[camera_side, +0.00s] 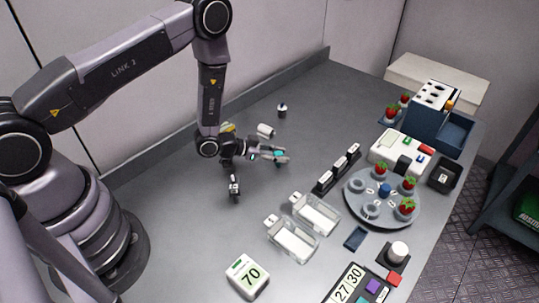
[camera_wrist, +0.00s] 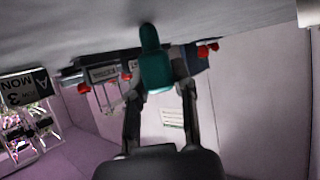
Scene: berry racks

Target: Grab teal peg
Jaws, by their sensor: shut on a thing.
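The teal peg (camera_wrist: 155,72) is held between the two dark fingers of my gripper (camera_wrist: 158,88) in the wrist view. Its narrower end points up in that picture, towards the grey table surface. In the side view only a bit of the teal peg (camera_side: 279,154) shows between the fingertips of my gripper (camera_side: 274,156). The gripper lies nearly sideways over the left-middle of the table, pointing right. The fingers hide part of the peg. I cannot tell whether the peg touches the table.
A white cylinder (camera_side: 265,130) and a small dark-and-white item (camera_side: 282,111) stand behind the gripper. A black rack (camera_side: 324,182), clear trays (camera_side: 315,214) and a round plate (camera_side: 353,205) with strawberries lie to the right.

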